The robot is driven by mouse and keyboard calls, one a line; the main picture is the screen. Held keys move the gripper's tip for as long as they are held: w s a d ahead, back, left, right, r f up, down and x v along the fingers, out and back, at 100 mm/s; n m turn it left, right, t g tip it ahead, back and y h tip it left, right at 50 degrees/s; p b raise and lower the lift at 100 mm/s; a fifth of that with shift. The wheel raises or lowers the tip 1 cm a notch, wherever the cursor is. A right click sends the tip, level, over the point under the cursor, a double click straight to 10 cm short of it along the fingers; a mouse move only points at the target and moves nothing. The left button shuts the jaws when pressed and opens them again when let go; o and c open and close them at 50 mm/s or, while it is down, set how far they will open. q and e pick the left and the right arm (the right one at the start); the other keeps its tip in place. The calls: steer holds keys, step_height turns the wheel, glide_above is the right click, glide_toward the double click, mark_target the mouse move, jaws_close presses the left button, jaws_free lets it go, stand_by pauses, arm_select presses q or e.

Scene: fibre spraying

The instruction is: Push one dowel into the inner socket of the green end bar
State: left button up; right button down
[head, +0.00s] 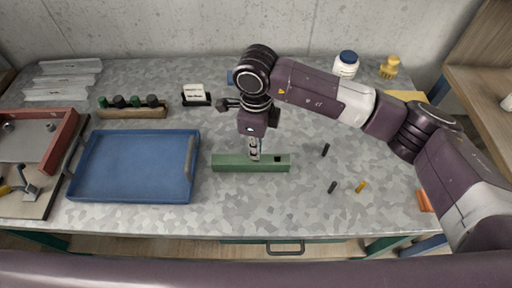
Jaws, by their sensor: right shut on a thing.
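The green end bar (228,163) lies flat on the metal-topped table, left to right. A dark square socket (278,158) shows near its right end. My right gripper (254,157) points down over the middle of the bar, its fingertips at the bar's top. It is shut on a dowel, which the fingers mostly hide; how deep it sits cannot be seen. Two dark dowels, one farther back (325,149) and one nearer (332,187), and a yellow dowel (361,186) lie on the table to the right. My left gripper is out of view.
A blue tray (135,198) lies close left of the bar. A wooden rack (134,112) with several bottles, a small sign (195,95) and a white jar (345,65) stand behind. A red frame (62,141) is far left. Table between bar and front edge is clear.

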stand_by(0.4)
steer(key=shift+b, duration=0.45)
steer(key=shift+b, duration=0.35)
stand_by(0.5)
steer(key=shift+f+b, duration=1.3)
steer(key=shift+b, duration=0.15)
steer(key=c, duration=2)
jaws_free()
steer(key=shift+o, duration=0.2)
step_height(320, 180, up, 12)
steer(key=shift+r, duration=0.1)
